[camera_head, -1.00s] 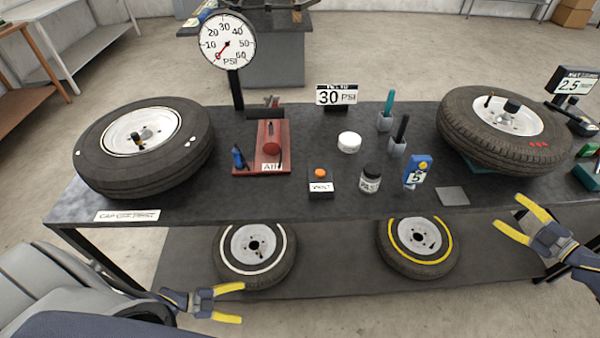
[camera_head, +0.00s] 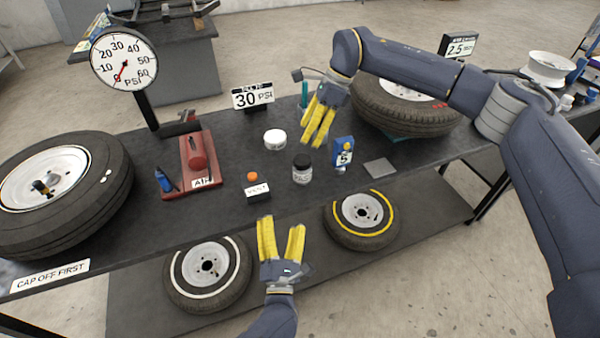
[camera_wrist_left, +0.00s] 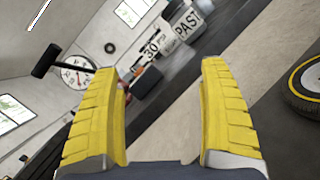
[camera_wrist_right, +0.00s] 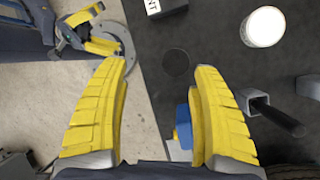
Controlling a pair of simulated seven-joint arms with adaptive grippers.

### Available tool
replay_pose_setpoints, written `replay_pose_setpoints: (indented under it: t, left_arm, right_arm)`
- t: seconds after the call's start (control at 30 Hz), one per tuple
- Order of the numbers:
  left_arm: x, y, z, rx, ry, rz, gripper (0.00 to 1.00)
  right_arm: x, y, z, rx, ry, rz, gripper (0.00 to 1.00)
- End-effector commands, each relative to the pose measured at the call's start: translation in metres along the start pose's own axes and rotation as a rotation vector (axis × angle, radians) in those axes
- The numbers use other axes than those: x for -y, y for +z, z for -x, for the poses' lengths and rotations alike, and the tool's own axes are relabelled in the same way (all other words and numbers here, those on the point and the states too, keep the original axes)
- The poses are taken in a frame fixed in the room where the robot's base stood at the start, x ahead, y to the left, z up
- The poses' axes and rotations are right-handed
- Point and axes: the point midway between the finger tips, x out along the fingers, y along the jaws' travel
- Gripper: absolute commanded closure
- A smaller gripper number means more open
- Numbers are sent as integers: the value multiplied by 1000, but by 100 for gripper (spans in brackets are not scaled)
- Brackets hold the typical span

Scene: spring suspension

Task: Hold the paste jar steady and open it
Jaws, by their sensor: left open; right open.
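The paste jar (camera_head: 302,172) stands upright on the dark table, with a black lid and a pale label. Its label shows at the top of the left wrist view (camera_wrist_left: 187,24), and its dark round lid shows from above in the right wrist view (camera_wrist_right: 176,64). My left gripper (camera_head: 281,226) is open and empty, in front of the jar and near the table's front edge, apart from it. My right gripper (camera_head: 315,138) is open and empty, above the table behind and slightly right of the jar. Neither gripper touches the jar.
The blue tagged device (camera_head: 342,152) stands close right of the jar, and a grey square pad (camera_head: 380,168) lies beyond it. The orange-button box (camera_head: 256,186) is to its left, a white round container (camera_head: 275,139) behind.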

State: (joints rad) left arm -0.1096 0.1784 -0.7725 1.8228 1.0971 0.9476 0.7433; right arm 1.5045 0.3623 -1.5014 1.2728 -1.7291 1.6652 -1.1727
Motion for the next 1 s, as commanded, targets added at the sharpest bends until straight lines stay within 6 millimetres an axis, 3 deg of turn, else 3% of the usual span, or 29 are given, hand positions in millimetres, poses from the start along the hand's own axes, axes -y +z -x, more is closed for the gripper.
replay_pose_setpoints:
  t: [0.1,0.33,0.67,1.0]
  left_arm:
    - [8,28,-11,-99,0,302,22]
    - [23,59,-18,-214,-21,643,22]
    - [29,64,-36,-241,-27,725,22]
    - [35,52,-90,-241,-28,720,22]
  right_arm:
    - [3,6,-19,-184,-50,169,35]
    - [13,8,-32,-401,-107,359,35]
    - [16,8,-34,-454,-120,405,35]
    - [16,9,-34,-452,-119,403,35]
